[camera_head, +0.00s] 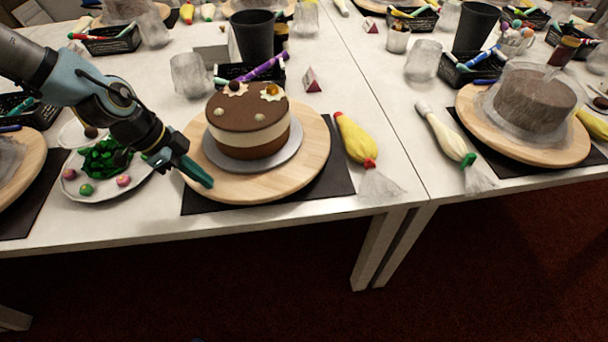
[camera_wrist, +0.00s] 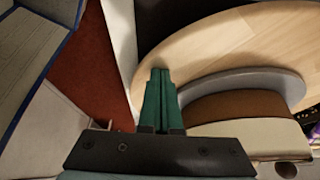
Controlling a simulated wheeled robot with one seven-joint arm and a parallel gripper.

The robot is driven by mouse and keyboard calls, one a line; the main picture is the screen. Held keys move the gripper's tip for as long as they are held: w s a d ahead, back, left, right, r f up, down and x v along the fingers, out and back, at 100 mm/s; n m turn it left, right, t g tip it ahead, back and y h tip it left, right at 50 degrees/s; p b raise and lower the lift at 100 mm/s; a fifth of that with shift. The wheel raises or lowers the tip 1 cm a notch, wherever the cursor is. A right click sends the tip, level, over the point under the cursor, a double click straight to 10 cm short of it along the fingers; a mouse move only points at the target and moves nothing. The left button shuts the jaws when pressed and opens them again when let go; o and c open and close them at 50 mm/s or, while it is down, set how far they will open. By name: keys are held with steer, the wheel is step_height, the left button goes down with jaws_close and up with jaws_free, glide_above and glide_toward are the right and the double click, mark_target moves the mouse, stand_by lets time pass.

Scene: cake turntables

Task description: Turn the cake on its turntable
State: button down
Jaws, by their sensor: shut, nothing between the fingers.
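The cake (camera_head: 248,122) is round, brown with a cream band, and has small decorations on top. It sits on a grey board (camera_head: 293,155) on the wooden turntable (camera_head: 316,150). My gripper (camera_head: 207,183) has green fingers that are closed together and empty. It is at the turntable's left front edge, left of the cake. In the wrist view the fingers (camera_wrist: 160,78) point over the wooden disc (camera_wrist: 235,42), with the cake (camera_wrist: 240,108) to their right. I cannot tell whether the fingertips touch the disc.
A plate (camera_head: 98,190) with green topping and small balls stands left, under my arm. A yellow piping bag (camera_head: 356,140) lies right of the turntable. A black cup (camera_head: 253,38), a clear cup (camera_head: 188,75) and a pen tray stand behind. The table's front edge is close.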

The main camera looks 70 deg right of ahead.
steer(key=shift+s, duration=0.7)
steer(key=shift+s, duration=0.15)
steer(key=shift+s, duration=0.3)
steer(key=shift+r+p, duration=1.05)
steer(key=shift+r, duration=0.4)
step_height(320, 180, up, 6)
steer(key=p, duration=0.5)
steer(key=shift+w, duration=0.1)
